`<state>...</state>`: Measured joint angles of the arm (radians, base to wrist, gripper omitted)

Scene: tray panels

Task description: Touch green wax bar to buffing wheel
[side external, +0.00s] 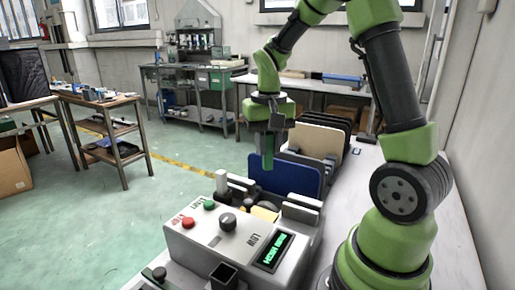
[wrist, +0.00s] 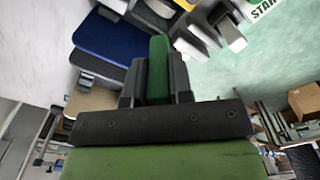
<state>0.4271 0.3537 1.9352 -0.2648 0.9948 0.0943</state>
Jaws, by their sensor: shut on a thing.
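My gripper (side external: 268,137) is shut on the green wax bar (side external: 268,155), which hangs upright below the fingers. In the wrist view the bar (wrist: 158,66) sits between the two dark fingers of my gripper (wrist: 157,85). A pale yellow disc, seemingly the buffing wheel (side external: 264,213), is partly hidden behind the control box in the side view. The bar is above the wheel and apart from it. At the top of the wrist view only a sliver of yellow shows.
A grey control box (side external: 230,245) with red and green buttons, a knob and a lit display stands in front of the wheel.

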